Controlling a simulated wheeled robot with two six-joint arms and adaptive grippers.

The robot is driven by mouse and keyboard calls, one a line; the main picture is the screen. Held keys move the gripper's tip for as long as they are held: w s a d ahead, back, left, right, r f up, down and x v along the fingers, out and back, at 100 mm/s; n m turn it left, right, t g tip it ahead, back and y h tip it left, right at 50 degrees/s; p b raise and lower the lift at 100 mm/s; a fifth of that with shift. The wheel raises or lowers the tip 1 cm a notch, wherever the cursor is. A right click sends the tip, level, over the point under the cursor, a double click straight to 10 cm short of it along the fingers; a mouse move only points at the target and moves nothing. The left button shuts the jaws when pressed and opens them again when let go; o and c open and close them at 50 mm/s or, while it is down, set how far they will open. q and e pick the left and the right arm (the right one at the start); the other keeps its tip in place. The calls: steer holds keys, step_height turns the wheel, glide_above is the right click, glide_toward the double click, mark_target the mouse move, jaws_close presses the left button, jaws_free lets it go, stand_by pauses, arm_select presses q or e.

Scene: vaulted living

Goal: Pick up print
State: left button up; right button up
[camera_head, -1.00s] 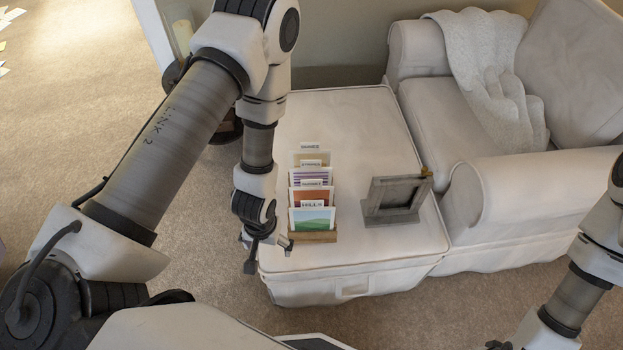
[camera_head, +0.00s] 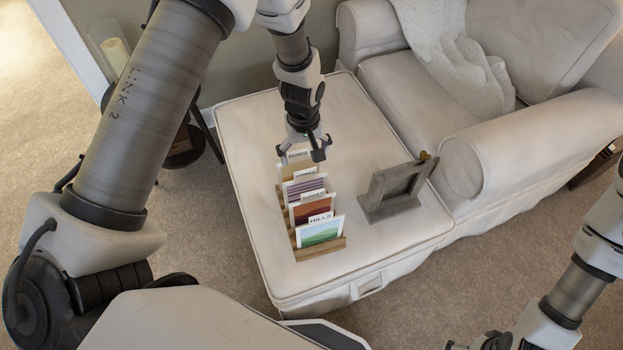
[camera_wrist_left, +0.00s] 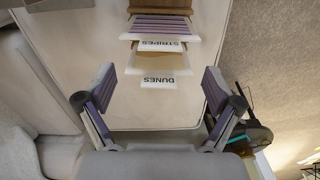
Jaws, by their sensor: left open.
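Several upright prints stand one behind another in a wooden rack (camera_head: 331,249) on the white ottoman. The front one is the green HILLS print (camera_head: 319,232). Behind it are an orange-red print (camera_head: 309,208) and the purple-lined STRIPES print (camera_head: 302,189), which also shows in the left wrist view (camera_wrist_left: 166,26). The tan DUNES print (camera_head: 296,167) is rearmost; its label lies between the fingers in the left wrist view (camera_wrist_left: 158,79). My left gripper (camera_head: 301,152) is open and empty, over the rack's back end by DUNES. My right gripper (camera_head: 490,343) is partly cut off at the bottom edge; its jaws are unclear.
A grey frame (camera_head: 396,190) on a stand is right of the rack on the ottoman (camera_head: 252,130). A white armchair (camera_head: 520,130) with a throw adjoins the right side. A candle (camera_head: 117,55) and dark stand are behind left.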

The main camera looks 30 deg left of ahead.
mark_target(305, 171)
arm_select(q)
step_height(305, 171, down, 7)
steer(key=shift+w+a+f, duration=0.1)
steer(key=shift+f, duration=0.1)
steer(key=shift+r, duration=0.1)
steer(key=shift+c, duration=1)
steer(key=c, duration=0.9)
